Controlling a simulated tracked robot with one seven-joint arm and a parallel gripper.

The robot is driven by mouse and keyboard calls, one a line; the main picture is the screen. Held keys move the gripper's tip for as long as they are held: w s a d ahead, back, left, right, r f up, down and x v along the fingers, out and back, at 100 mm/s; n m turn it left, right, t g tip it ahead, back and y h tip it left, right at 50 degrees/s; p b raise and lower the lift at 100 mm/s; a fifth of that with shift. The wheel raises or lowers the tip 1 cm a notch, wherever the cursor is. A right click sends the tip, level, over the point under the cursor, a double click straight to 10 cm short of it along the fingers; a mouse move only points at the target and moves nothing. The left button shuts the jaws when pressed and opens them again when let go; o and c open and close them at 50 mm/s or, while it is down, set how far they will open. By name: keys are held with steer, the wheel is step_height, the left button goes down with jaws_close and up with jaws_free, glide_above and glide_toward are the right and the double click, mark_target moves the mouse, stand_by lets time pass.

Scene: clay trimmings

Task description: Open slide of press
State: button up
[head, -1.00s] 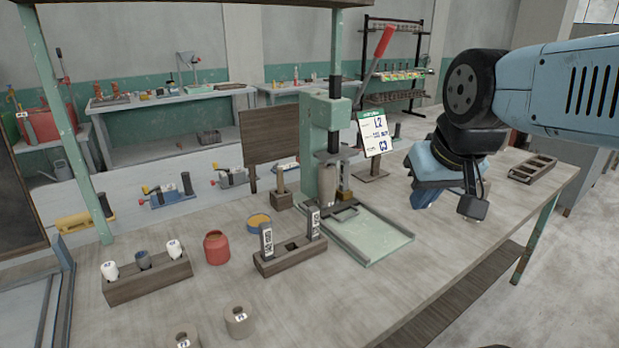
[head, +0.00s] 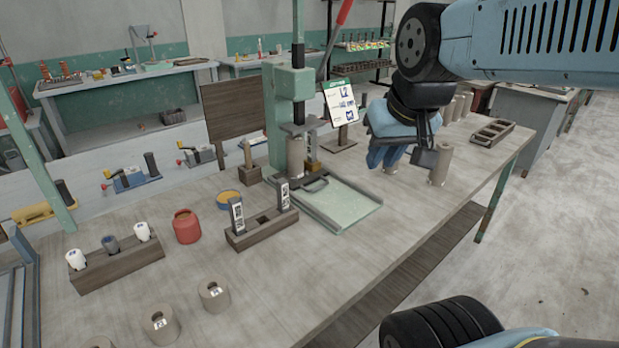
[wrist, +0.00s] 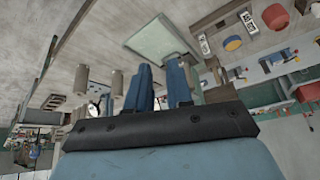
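The press (head: 289,90) is a green column with a red-tipped lever, standing mid-table in the head view. A grey cylinder (head: 296,153) stands under its ram. A grey loop handle (head: 314,184) sits close in front of the press, at the inner end of a pale green bed (head: 345,206) with grey side rails. The bed also shows in the wrist view (wrist: 163,40). My gripper (head: 383,166) is above the table, to the right of the bed and apart from it. In the wrist view its two blue fingers (wrist: 160,72) are spread and empty.
A grey cylinder (head: 440,165) stands just right of my gripper, with several more behind. A wooden block with upright tags (head: 262,230) lies left of the bed. A sign on a stand (head: 341,103) is behind. The table in front of the bed is clear.

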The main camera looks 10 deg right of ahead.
steer(key=shift+o, duration=1.4)
steer(key=w+m+g, duration=0.1)
steer(key=w+m, duration=0.2)
steer(key=w, duration=0.7)
steer(key=shift+w, duration=0.25)
steer(key=m+g+y, duration=0.1)
steer(key=m+g, duration=0.2)
steer(key=m, duration=0.6)
glide_above(321, 186)
steer(key=s+d, duration=0.1)
steer(key=s, duration=0.1)
step_height(321, 186, down, 16)
steer(key=r, duration=0.1)
steer(key=f, duration=0.4)
steer(key=w+f, duration=0.1)
steer(key=f, duration=0.4)
steer(key=w+a+f, duration=0.1)
steer(key=f, duration=0.4)
steer(key=shift+r, duration=0.1)
jaws_close()
